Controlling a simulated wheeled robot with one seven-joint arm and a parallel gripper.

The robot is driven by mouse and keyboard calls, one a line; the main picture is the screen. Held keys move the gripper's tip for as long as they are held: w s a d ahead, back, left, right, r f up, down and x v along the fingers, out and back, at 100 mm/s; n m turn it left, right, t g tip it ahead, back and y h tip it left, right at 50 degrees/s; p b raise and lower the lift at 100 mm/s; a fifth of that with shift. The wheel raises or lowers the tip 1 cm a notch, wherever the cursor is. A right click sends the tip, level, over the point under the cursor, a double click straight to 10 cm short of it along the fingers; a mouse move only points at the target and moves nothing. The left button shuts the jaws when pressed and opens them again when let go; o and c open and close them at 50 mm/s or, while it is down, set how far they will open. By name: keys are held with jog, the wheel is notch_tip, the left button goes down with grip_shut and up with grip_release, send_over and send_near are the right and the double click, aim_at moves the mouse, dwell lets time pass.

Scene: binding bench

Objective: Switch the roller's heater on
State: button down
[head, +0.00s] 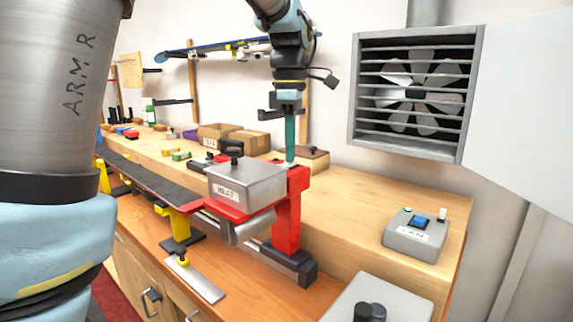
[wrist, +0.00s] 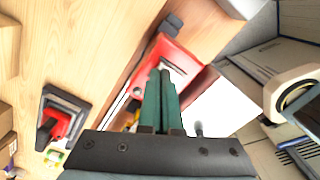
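The roller unit has a red frame (head: 290,215) and a grey cylinder (head: 250,229) under a grey metal box labelled HEAT (head: 255,183). Whether the tips touch the frame cannot be told.
A grey box labelled FAN (head: 410,240) with a blue button stands on the raised ledge at right. A louvred wall fan (head: 415,95) is behind it. Cardboard boxes (head: 249,142) stand on the ledge behind the roller. A flat metal strip (head: 195,280) lies in front.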

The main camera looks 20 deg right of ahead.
jog(key=shift+f, duration=0.2)
jog(key=shift+r, duration=0.15)
notch_tip(320, 180, up, 7)
jog(key=p, duration=0.6)
jog(key=shift+p, duration=0.4)
